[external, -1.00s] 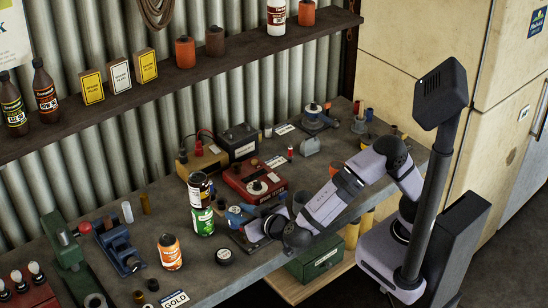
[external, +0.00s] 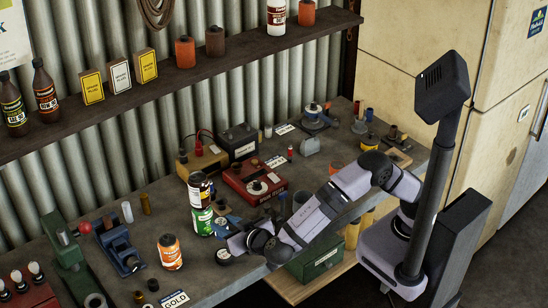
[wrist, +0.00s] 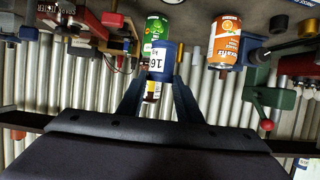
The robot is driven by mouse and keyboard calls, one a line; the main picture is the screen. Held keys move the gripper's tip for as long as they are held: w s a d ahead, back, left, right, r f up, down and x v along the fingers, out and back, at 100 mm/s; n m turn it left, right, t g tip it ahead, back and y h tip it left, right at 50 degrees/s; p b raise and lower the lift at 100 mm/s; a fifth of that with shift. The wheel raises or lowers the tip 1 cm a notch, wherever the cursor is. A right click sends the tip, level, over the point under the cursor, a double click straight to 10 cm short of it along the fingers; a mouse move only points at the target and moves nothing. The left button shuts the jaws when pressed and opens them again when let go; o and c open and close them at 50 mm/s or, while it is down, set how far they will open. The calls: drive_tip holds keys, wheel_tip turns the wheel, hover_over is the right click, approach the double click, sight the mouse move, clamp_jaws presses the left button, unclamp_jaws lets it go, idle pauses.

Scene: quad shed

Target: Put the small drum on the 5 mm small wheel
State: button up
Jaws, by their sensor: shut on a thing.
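A blue cylinder with a white label, which I take to be the small drum (wrist: 154,64), is between my gripper's fingers (wrist: 159,78) in the wrist view. The label looks like "16", seen upside down. My gripper (external: 230,242) is shut on it. In the external view the gripper is low over the bench, right of the green can, and the drum is hard to make out. I cannot pick out the 5 mm small wheel by any readable mark.
An orange can (external: 169,252) stands farther left. A red box (external: 250,185) is behind. The bench front edge is close to my arm.

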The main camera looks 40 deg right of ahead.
drive_tip(key=shift+f+p, duration=1.3)
drive_tip(key=shift+f, duration=2.4)
drive_tip(key=shift+f+b, duration=0.25)
drive_tip(key=shift+b, duration=0.25)
drive_tip(key=o, duration=1.1)
drive_tip(key=shift+r, duration=0.1)
